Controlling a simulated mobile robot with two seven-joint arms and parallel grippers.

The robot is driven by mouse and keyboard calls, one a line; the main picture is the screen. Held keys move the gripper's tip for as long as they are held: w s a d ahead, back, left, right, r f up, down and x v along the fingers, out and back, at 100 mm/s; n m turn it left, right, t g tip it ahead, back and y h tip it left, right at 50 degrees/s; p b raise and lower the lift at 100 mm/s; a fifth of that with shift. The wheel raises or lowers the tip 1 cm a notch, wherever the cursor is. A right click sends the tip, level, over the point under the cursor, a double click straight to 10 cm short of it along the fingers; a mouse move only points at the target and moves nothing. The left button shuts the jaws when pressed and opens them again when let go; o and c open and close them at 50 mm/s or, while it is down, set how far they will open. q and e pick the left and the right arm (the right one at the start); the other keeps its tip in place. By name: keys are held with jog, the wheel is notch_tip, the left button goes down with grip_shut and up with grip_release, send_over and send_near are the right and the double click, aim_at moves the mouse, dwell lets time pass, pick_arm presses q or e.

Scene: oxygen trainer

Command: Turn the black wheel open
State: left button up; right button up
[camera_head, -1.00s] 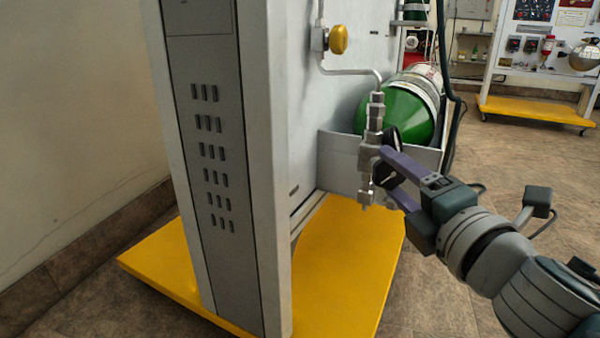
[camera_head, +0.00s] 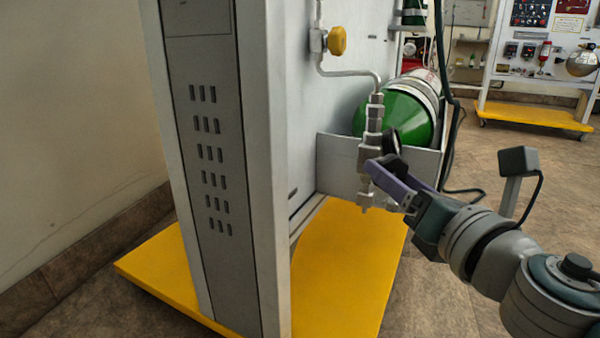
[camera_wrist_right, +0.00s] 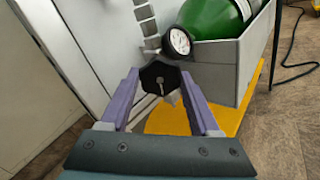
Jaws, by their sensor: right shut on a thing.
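The black wheel (camera_wrist_right: 158,82) is a dark lobed knob with a small pale centre, on the silver valve fitting. In the right wrist view it sits between the two purple fingers of my right gripper (camera_wrist_right: 159,77), which are shut on it from both sides. In the head view my right gripper (camera_head: 383,168) reaches in from the right to the silver valve fitting (camera_head: 372,140), and its fingers mostly hide the wheel. A round gauge (camera_wrist_right: 179,41) with a pale face sits just beyond the wheel. My left gripper is not in view.
A green cylinder (camera_head: 400,118) lies behind the valve in a grey bracket (camera_head: 338,160). A grey panel cabinet (camera_head: 215,150) stands at left on a yellow base (camera_head: 345,270). A yellow knob (camera_head: 337,41) sits higher on the pipe.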

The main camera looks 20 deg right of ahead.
jog(key=shift+n, duration=0.7)
jog(key=o, duration=1.4)
jog(key=shift+c, duration=0.2)
jog(key=shift+s, duration=0.1)
jog(key=s+a+b, duration=0.1)
jog(key=s+b, duration=0.1)
jog(key=s, duration=0.7)
jog(key=shift+s, duration=0.35)
